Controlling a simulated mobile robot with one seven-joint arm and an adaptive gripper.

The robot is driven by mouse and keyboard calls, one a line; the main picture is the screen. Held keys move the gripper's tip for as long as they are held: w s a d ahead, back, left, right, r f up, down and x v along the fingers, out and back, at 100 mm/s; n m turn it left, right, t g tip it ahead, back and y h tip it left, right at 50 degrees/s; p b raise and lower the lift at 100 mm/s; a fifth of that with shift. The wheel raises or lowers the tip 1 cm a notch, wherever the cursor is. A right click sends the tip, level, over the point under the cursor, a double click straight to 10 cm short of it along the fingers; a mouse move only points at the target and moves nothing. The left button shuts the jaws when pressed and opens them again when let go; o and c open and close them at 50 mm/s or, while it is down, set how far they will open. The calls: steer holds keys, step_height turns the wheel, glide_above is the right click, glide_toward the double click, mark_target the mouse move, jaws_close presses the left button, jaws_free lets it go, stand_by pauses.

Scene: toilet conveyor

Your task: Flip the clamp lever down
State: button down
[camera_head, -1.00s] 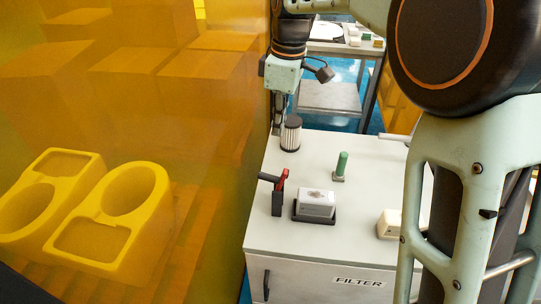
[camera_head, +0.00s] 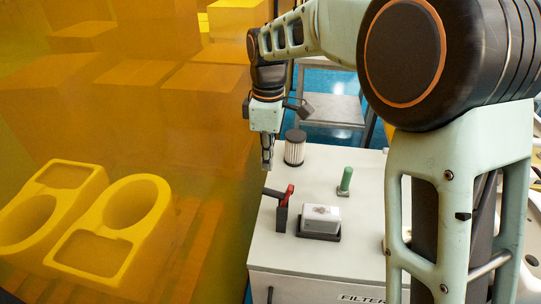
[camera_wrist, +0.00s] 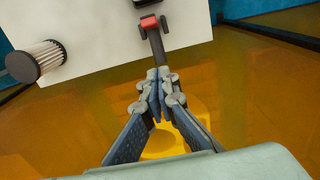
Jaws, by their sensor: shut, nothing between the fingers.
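The clamp lever (camera_head: 287,195) has a red part on a dark upright post (camera_head: 281,218) at the left edge of the white cabinet top. A dark bar sticks out from it to the left, past the cabinet edge. In the wrist view the lever's red part (camera_wrist: 150,23) is at the top, and its dark arm (camera_wrist: 158,48) runs down toward my fingers. My gripper (camera_head: 267,166) is shut and empty, pointing down just behind and above the lever. It also shows in the wrist view (camera_wrist: 159,97). I cannot tell whether the fingertips touch the bar.
A ribbed filter cylinder (camera_head: 295,148) stands behind the lever, close to my gripper. A white block in a dark holder (camera_head: 319,221) sits right of the lever. A green-handled part (camera_head: 345,180) stands farther right. A yellow translucent panel (camera_head: 205,120) borders the cabinet's left side.

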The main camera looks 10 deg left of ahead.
mark_target(282, 194)
step_height(282, 194, down, 6)
steer(key=shift+r, duration=0.1)
steer(key=shift+w+d+f+p, duration=0.1)
steer(key=shift+d+f+p, duration=0.1)
steer(key=shift+d, duration=0.4)
steer(key=shift+s+d+f+p, duration=0.1)
steer(key=shift+d+f+p, duration=0.15)
steer(key=shift+d, duration=0.4)
steer(key=shift+w+d+f+p, duration=0.1)
steer(key=shift+d+f+p, duration=0.1)
steer(key=shift+d, duration=0.4)
steer(key=shift+d, duration=0.1)
steer(key=shift+d+y+b, duration=0.15)
steer(key=shift+y+b, duration=0.15)
steer(key=shift+b, duration=0.1)
